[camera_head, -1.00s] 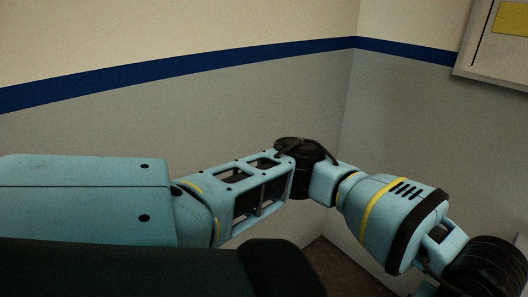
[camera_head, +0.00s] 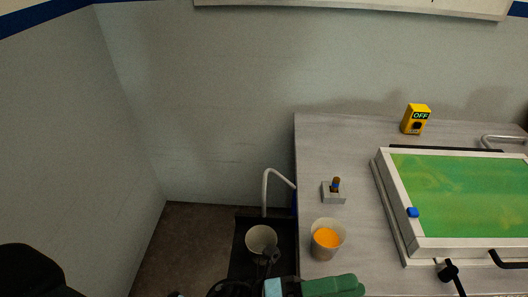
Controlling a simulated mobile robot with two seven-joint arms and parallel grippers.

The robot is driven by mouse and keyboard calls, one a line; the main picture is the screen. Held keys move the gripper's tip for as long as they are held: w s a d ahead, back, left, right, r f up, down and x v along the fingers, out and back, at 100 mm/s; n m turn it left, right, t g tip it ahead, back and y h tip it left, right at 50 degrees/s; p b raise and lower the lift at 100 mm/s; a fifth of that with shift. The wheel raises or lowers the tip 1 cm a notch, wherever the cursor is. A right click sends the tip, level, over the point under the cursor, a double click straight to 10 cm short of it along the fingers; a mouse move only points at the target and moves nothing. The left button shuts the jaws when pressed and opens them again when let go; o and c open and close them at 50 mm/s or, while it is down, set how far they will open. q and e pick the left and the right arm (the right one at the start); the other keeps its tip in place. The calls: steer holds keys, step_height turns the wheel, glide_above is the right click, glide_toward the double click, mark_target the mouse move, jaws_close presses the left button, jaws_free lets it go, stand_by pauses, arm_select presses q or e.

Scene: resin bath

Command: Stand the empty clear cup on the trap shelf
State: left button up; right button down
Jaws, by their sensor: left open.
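A pale, translucent cup (camera_head: 262,238) with no contents that I can see is over the dark shelf (camera_head: 245,268) left of the bench. It looks upright; its base is partly hidden, so contact with the shelf is not clear. My left gripper (camera_head: 268,257) is open at the near side of this cup, its dark parts overlapping the cup's lower front. Whether it touches the cup I cannot tell. My right gripper is not identifiable in view.
A cup of orange liquid (camera_head: 327,240) stands on the grey bench (camera_head: 318,150), close right of the shelf. A curved pipe (camera_head: 266,190) rises behind the shelf. A green-filled bath (camera_head: 384,200), small block (camera_head: 333,195) and yellow OFF box (camera_head: 415,119) are further right.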

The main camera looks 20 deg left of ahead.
arm_select(q)
steer(key=s+a+f+n+t+y, duration=0.1)
steer(key=a+f+n+t+y, duration=0.2)
steer(key=a+f+n+y, duration=0.6)
steer(key=s+a+f+n+t+y, duration=0.1)
steer(key=a+f+n+t+y, duration=0.4)
steer(key=f+n, duration=0.7)
steer(key=s+a+f+n+g+y, duration=0.2)
steer(key=s+a+f+n+g, duration=0.1)
steer(key=s, duration=0.4)
steer(key=s+a+f+n+g+y, duration=0.1)
steer(key=s+a+f+n+g, duration=0.2)
steer(key=s+f+n, duration=0.2)
steer(key=s+a+f+n+g+y, duration=0.2)
steer(key=s+a+f+n+g, duration=0.1)
steer(key=s, duration=0.6)
steer(key=shift+f+n+y, duration=0.3)
steer(key=shift+f+n, duration=0.1)
steer(key=shift+f, duration=0.3)
steer(key=shift+a, duration=0.1)
steer(key=shift+c, duration=0.5)
